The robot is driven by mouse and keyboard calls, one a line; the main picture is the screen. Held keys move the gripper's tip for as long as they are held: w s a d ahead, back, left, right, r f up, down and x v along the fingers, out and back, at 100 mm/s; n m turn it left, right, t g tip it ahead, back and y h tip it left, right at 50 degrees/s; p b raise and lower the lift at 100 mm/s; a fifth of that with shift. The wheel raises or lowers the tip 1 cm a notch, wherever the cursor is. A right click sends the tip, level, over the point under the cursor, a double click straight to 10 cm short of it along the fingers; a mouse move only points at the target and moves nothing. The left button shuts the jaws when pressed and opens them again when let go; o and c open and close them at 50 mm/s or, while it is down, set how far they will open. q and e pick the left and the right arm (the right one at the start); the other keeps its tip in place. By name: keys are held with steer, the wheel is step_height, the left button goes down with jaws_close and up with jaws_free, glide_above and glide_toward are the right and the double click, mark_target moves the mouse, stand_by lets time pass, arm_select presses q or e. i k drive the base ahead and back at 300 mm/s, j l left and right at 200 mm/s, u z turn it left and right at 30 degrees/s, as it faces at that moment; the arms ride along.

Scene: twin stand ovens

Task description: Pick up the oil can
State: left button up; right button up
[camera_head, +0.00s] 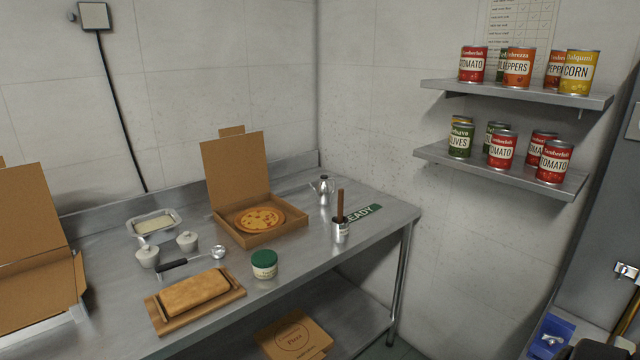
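The oil can (323,189) is a small silver metal can with a spout. It stands upright near the back right of the steel table (310,278), by the corner of the walls. It stands to the right of the open pizza box (268,238) and behind a metal cup (340,232) with a brown handle standing in it. Neither of my grippers is in view. Nothing touches the oil can.
A green READY sign (363,214) lies near the cup. A green-lidded tub (264,264), a ladle (195,258), a loaf on a board (195,292), two small pots and a metal tray (153,223) fill the left. Wall shelves (515,93) with cans are at right.

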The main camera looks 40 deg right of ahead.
mark_target(323, 191)
steer(key=i+l+z, duration=0.25)
steer(key=z, duration=0.2)
steer(key=i+z, duration=0.5)
steer(key=k+l, duration=0.05)
steer(key=k, duration=0.05)
